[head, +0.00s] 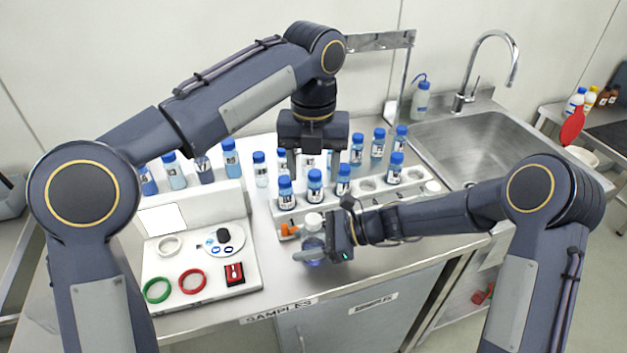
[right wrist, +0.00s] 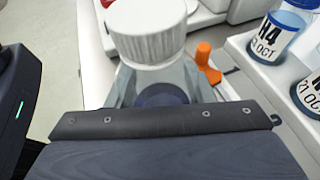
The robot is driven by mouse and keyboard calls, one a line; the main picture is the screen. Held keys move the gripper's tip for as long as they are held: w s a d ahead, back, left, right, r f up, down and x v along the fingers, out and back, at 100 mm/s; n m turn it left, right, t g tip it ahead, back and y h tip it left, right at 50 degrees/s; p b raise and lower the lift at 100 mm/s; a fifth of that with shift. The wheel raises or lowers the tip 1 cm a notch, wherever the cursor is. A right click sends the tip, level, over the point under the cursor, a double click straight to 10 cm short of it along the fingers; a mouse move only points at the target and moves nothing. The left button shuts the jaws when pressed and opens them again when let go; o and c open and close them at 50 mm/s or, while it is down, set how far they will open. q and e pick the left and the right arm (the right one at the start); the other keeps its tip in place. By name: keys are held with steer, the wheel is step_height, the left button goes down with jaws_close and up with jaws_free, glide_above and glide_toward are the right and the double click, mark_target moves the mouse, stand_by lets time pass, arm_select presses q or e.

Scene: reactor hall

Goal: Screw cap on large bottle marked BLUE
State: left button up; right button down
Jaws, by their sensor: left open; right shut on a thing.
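A clear bottle (head: 312,240) with blue liquid and a white ribbed cap (head: 314,221) stands near the front of the steel counter. In the right wrist view the white cap (right wrist: 148,30) sits at the top of the bottle; I cannot tell how tight it is. My right gripper (head: 313,256) is shut on the bottle below the cap, coming from the right. No BLUE marking is readable on the bottle. My left gripper (head: 312,165) is open and empty, pointing down behind and above the bottle, among the blue-capped vials in the picture.
Several blue-capped vials (head: 315,185) stand in a white rack (head: 410,187) close behind the bottle. An orange piece (head: 289,230) lies beside it. A white tray (head: 215,285) with rings and small parts is at left. A sink (head: 480,150) is at right.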

steer(key=c, duration=0.6)
jaws_free()
steer(key=b+v, duration=0.1)
steer(key=v, duration=0.6)
steer(key=shift+d+r, duration=0.1)
steer(key=shift+d, duration=0.15)
steer(key=shift+d+r, duration=0.1)
steer(key=shift+d, duration=0.05)
